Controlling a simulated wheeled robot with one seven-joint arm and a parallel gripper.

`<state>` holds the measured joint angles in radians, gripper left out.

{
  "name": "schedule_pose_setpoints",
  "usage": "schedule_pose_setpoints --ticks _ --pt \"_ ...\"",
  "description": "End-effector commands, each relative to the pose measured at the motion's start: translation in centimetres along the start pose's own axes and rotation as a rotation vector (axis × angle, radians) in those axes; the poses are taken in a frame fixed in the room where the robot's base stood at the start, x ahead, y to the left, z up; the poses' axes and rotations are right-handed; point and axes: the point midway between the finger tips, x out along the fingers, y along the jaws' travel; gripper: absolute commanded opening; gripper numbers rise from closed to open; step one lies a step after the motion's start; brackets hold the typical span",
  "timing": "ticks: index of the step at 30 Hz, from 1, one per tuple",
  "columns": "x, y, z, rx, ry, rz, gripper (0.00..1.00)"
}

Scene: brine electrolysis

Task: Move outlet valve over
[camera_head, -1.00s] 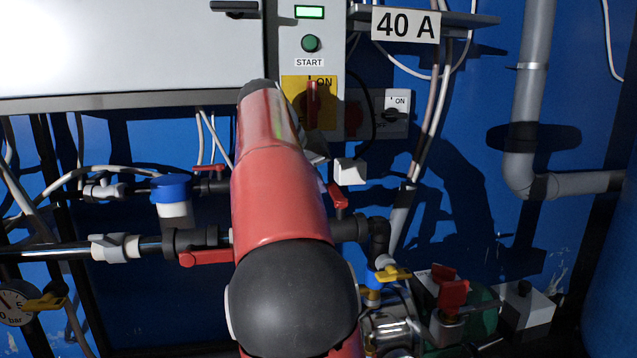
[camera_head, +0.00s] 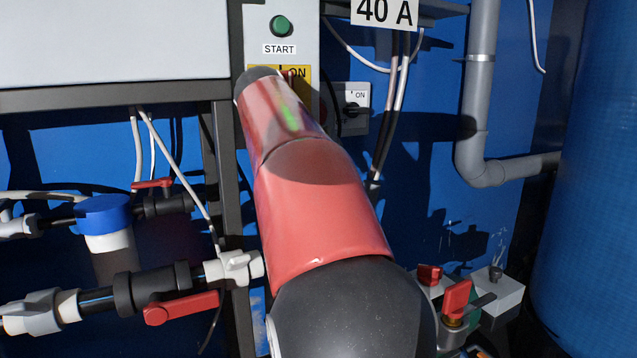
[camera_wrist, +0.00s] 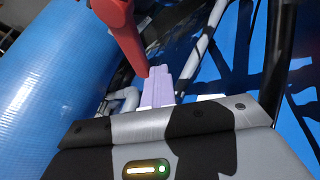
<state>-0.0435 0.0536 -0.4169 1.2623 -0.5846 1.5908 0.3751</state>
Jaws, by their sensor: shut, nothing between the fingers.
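My gripper (camera_wrist: 160,86) shows in the wrist view as pale lavender fingers, closed together and holding nothing. A red lever handle (camera_wrist: 120,30) hangs close by, above and left of the fingertips; I cannot tell whether they touch. In the head view my arm hides the gripper. Red-handled valves there are one on the lower left pipe (camera_head: 182,308), one on the upper left pipe (camera_head: 152,183), and one at the lower right (camera_head: 457,298). No label shows which is the outlet valve.
A large blue tank (camera_head: 598,190) stands at the right and also shows in the wrist view (camera_wrist: 50,85). A grey pipe (camera_head: 478,100) runs down the blue wall. A panel with a green START button (camera_head: 282,26) is behind my arm. A blue-capped fitting (camera_head: 104,215) is at the left.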

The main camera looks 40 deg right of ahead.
Motion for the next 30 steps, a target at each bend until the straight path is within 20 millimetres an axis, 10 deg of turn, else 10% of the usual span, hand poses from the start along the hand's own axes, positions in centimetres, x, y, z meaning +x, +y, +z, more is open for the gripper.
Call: schedule_pose_setpoints --ticks 30 --pt "1.9 4.7 0.9 0.133 -0.071 0.072 0.00"
